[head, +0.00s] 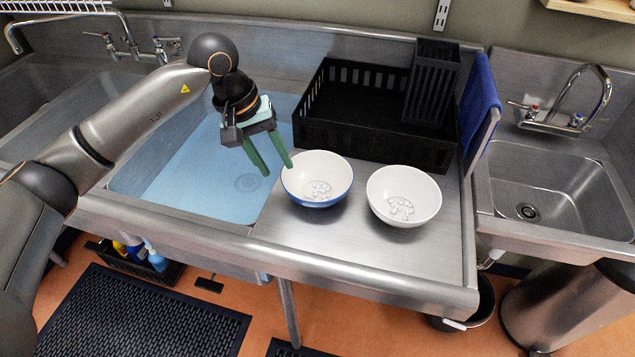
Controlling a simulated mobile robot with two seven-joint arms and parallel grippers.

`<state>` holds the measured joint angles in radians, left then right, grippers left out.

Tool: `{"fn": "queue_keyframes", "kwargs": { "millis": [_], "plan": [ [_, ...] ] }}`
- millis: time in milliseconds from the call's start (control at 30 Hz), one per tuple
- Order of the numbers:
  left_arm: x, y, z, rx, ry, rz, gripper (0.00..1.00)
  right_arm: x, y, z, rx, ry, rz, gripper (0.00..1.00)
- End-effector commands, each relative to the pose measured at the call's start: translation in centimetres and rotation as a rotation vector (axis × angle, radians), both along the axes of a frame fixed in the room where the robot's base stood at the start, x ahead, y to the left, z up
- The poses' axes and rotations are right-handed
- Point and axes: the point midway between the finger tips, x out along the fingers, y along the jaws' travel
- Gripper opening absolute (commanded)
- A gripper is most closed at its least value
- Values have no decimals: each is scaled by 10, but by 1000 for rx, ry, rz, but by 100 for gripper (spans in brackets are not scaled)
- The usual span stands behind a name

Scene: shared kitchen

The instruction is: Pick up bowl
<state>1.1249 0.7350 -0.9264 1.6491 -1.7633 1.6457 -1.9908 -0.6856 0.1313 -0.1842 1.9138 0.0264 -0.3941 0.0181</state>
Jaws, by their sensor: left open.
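Two bowls stand upright on the steel drainboard. The left bowl (318,178) is white inside with a blue outside near its base. The right bowl (404,195) is white all over. Nothing is between the fingers. My right gripper is not in view.
A black dish rack (355,105) with a tall cutlery holder (431,85) stands behind the bowls. A basin of blue water (190,165) lies left of them. A blue towel (478,105) hangs at the right. The drainboard's front (350,245) is clear.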

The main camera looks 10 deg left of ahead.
Motion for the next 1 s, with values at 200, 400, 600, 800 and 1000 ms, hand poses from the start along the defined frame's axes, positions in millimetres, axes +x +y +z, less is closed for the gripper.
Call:
{"fn": "queue_keyframes", "kwargs": {
  "millis": [200, 400, 600, 800, 1000],
  "plan": [
    [-1, -6, -16, -1, 4, 0, 44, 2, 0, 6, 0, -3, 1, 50],
    [0, -16, -45, -2, 3, 1, 44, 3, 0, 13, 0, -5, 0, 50],
    [2, -19, -56, -2, -1, 0, 44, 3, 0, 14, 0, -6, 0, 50],
    [2, -19, -55, -2, -2, 0, 39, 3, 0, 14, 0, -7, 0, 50],
    [2, -19, -55, -2, -1, 1, 17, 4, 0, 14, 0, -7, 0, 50]
  ]
}}
